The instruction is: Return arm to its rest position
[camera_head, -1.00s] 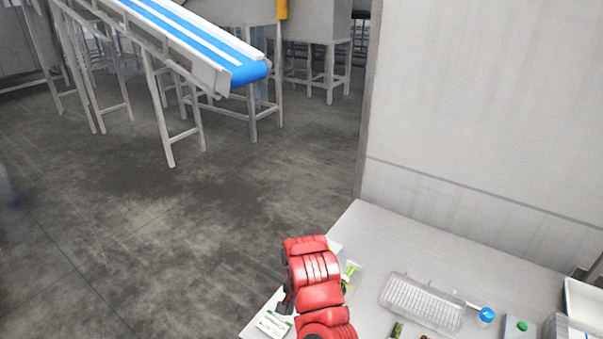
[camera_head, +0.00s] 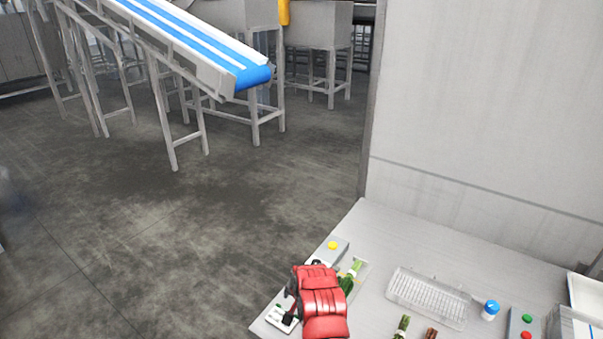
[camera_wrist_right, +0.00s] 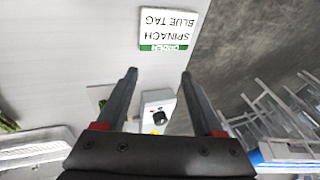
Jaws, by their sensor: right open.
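My red right arm (camera_head: 322,303) reaches over the near left corner of the table (camera_head: 385,235) in the head view. Its gripper is mostly hidden there beneath the arm. In the right wrist view the right gripper (camera_wrist_right: 158,74) has its two dark fingers apart, with nothing held between them. A card reading "ORDER SPINACH BLUE TAG" (camera_wrist_right: 168,27) lies on the table beyond the fingertips. My left gripper is in neither view.
A grey box with a yellow button (camera_head: 333,246) stands at the table's left edge. Green bundles (camera_head: 402,326), a clear tray (camera_head: 428,298), a blue-capped container (camera_head: 491,309) and a button box (camera_head: 521,322) lie to the right. A conveyor (camera_head: 190,40) stands across open floor.

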